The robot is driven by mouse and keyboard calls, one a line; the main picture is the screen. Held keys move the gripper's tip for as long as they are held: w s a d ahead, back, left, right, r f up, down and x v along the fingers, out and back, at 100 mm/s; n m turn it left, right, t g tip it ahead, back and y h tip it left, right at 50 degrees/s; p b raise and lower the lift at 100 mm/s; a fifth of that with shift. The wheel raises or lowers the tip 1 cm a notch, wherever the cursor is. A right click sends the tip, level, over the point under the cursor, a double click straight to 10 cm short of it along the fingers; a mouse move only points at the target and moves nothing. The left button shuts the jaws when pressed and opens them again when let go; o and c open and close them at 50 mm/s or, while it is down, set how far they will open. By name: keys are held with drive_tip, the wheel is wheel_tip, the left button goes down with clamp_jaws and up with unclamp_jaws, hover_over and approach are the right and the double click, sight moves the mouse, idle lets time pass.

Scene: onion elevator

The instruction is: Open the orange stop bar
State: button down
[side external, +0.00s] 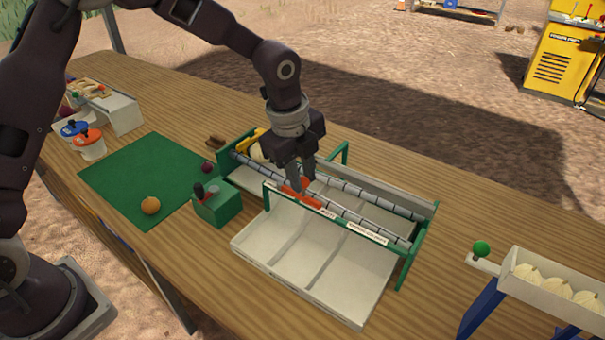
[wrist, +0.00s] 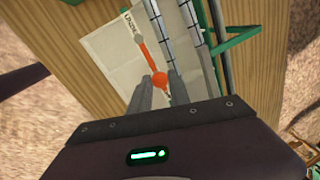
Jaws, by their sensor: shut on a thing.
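The orange stop bar (side external: 311,199) lies along the front roller of the green-framed elevator (side external: 418,250). In the wrist view, the orange bar (wrist: 148,55) ends in a round orange knob (wrist: 160,79) between my fingertips. My gripper (side external: 300,186) points down over the elevator, its fingers closed around the bar's knob end. In the wrist view my gripper (wrist: 158,86) has the knob at its tips. The fingers hide part of the bar in the side view.
A pale three-lane tray (side external: 310,262) lies in front of the rollers. A green control box (side external: 217,205) with a lever stands to the left. A green mat (side external: 150,180) holds an onion (side external: 150,205). A bin of pale onions (side external: 550,280) stands at the right.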

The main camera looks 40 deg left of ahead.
drive_tip(key=c, duration=1.2)
unclamp_jaws()
drive_tip(key=shift+c, duration=0.2)
wheel_tip(320, 180, up, 7)
drive_tip(key=s, duration=0.1)
drive_tip(key=shift+s+a, duration=0.2)
drive_tip(key=shift+s, duration=0.05)
